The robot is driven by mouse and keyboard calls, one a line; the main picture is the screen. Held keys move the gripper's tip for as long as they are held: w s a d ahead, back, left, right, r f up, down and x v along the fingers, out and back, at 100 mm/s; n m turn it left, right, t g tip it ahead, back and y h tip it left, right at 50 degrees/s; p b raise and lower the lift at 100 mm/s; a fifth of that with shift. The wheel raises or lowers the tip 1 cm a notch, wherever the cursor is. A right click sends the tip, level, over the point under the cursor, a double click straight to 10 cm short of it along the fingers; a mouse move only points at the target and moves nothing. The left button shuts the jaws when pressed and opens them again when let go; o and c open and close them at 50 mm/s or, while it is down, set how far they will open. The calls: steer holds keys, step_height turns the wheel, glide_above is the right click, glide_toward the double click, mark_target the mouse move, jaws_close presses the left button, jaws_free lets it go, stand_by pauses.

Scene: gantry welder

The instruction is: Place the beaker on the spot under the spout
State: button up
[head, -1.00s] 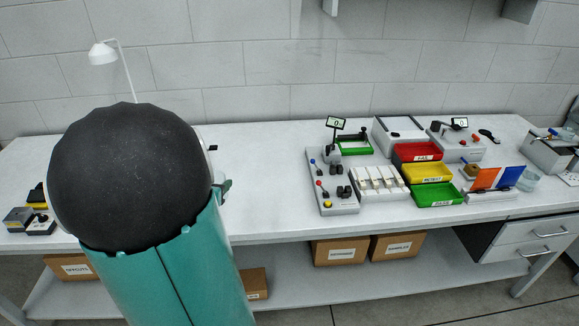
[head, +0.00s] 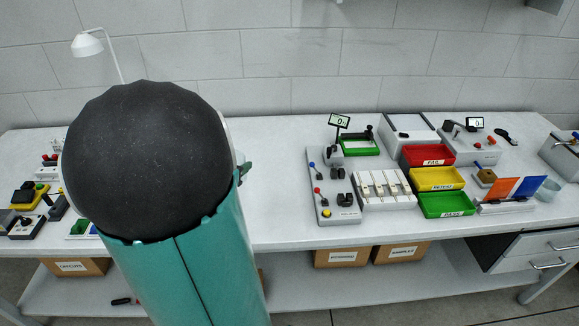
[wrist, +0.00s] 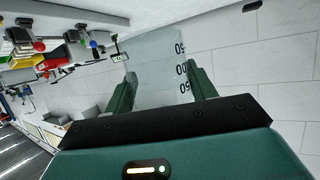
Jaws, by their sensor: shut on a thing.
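In the wrist view my gripper (wrist: 161,74) is shut on a clear beaker (wrist: 158,58) with dark volume marks. The beaker is between the two green fingers and looks tilted in this picture, but the camera itself is turned. In the head view my dark round arm joint and teal link hide the gripper and the held beaker. I cannot make out the spout or the spot under it in either view.
A grey control panel (head: 325,203) and red (head: 424,155), yellow (head: 437,178) and green trays (head: 447,204) stand on the right of the bench (head: 285,232).

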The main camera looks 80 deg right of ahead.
steer(key=shift+d+f, duration=0.2)
steer(key=shift+d, duration=0.45)
steer(key=shift+s+d, duration=0.15)
steer(key=shift+s, duration=0.05)
steer(key=w+d+f, duration=0.1)
steer(key=d+f, duration=0.2)
steer(key=d, duration=0.1)
steer(key=w+d+f, duration=0.1)
steer(key=d+f, duration=0.2)
steer(key=d, duration=0.1)
steer(key=w+d+f, duration=0.1)
steer(key=d+f, duration=0.2)
steer(key=d, duration=0.1)
steer(key=shift+d+f, duration=0.1)
steer(key=shift+d, duration=0.1)
steer(key=shift+w+d+f, duration=0.1)
steer(key=shift+d+f, duration=0.05)
steer(key=shift+f, duration=0.75)
steer(key=shift+w+d+f, duration=0.1)
steer(key=shift+f, duration=0.75)
steer(key=shift+f, duration=0.2)
steer(key=o, duration=1.1)
steer(key=shift+c, duration=0.2)
